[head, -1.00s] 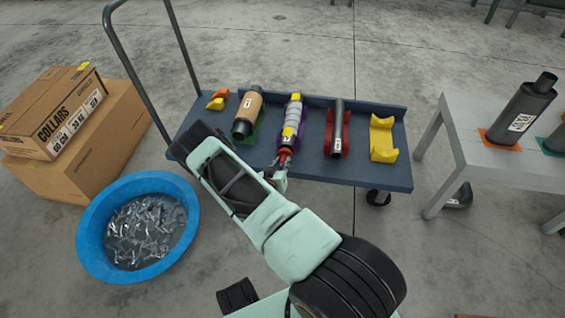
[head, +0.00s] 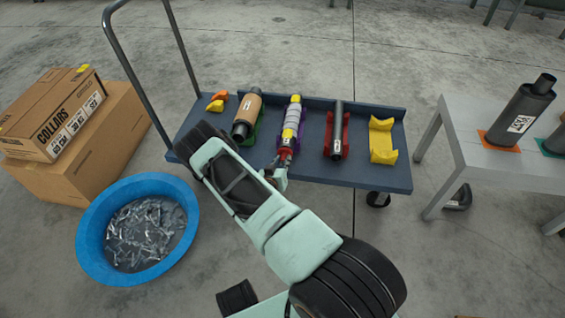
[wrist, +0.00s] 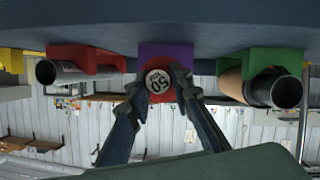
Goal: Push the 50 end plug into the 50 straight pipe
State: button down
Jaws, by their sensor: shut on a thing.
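The 50 straight pipe, grey with yellow bands (head: 292,118), lies in a purple cradle (head: 302,137) on the cart. My gripper (head: 284,158) is at its near end, shut on a red piece. In the wrist view my gripper (wrist: 158,88) has its fingers on both sides of the red end plug (wrist: 158,84), whose round pale face reads 50. The plug is in front of the purple cradle (wrist: 165,52) and hides the pipe's end. The plug looks in line with the pipe; how deep it sits inside cannot be told.
On the blue cart (head: 360,173), a tan muffler (head: 246,115) lies left and a dark pipe in a red cradle (head: 337,130) right. A yellow cradle (head: 382,140) is empty. A blue tub (head: 95,235) and boxes (head: 68,110) stand left, a grey table (head: 470,150) right.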

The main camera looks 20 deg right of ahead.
jog(key=shift+w+d, duration=0.4)
jog(key=shift+w, duration=0.15)
jog(key=c, duration=1.7)
grip_release()
jog(key=shift+o, duration=0.2)
jog(key=v, duration=1.2)
